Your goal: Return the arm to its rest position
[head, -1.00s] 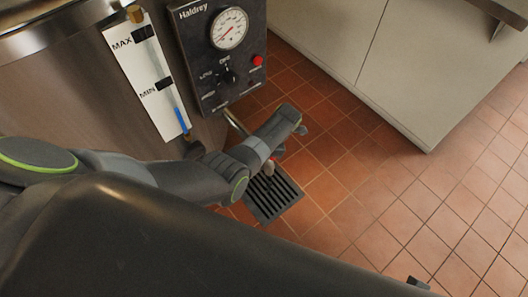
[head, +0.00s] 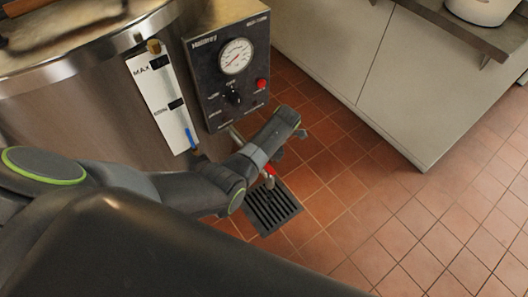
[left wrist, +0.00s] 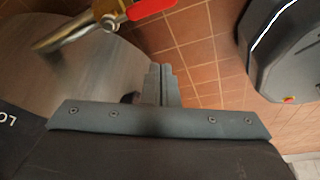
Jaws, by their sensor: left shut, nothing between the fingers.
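My left arm (head: 205,183) reaches in from the left in the head view, in front of the kettle (head: 85,105). In that view its gripper is mostly hidden by the wrist, near the kettle's red-handled valve (head: 269,171). In the left wrist view my left gripper (left wrist: 162,78) has its fingers together, with nothing between them. The brass valve with its red handle (left wrist: 152,7) is at the top of that view, apart from the fingers. My right gripper is not in view.
The kettle's control panel (head: 215,110) has a dial and a red knob. A sight gauge (head: 163,110) shows blue near its bottom. A floor drain (head: 272,212) lies below. White cabinets (head: 375,75) stand at the back right. Tiled floor (head: 400,235) is open at right.

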